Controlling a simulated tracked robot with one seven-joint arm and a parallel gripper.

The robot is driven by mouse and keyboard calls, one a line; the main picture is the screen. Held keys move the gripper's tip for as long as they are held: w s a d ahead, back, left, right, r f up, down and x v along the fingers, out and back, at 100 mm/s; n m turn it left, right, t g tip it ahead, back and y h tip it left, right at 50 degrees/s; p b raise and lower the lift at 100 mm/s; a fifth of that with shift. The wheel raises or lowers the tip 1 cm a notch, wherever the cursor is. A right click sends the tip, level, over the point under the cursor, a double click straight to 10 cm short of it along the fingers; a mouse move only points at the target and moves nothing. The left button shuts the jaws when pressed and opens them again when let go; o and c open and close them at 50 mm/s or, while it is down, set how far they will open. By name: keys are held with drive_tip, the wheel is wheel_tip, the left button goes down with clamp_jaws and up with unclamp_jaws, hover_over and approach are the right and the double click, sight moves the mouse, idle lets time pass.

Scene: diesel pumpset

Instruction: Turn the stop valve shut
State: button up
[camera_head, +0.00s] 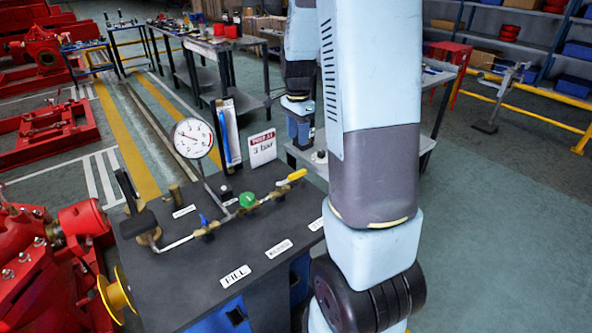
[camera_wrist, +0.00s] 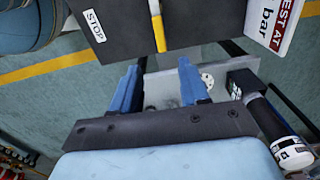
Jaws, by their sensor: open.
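The stop valve's yellow lever (camera_head: 297,175) sits at the right end of the pipe on the dark panel top (camera_head: 195,245). In the wrist view the yellow lever (camera_wrist: 157,30) points down from the top edge, beside the STOP label (camera_wrist: 94,25). My gripper (camera_wrist: 159,66) is open and empty, its two blue fingers spread to either side of the lever's line. The lever's end appears just beyond the fingertips; I cannot tell the height gap. In the head view my gripper (camera_head: 299,138) hangs beyond the panel's back right. The valve body is out of the wrist view.
Red machinery (camera_head: 60,260) is at left; open floor (camera_head: 510,240) at right.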

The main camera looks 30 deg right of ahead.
sight(296, 173)
wheel_tip(296, 173, down, 13)
drive_tip(key=shift+f, duration=0.15)
idle(0.4)
clamp_jaws()
idle(0.4)
drive_tip(key=shift+a, duration=0.25)
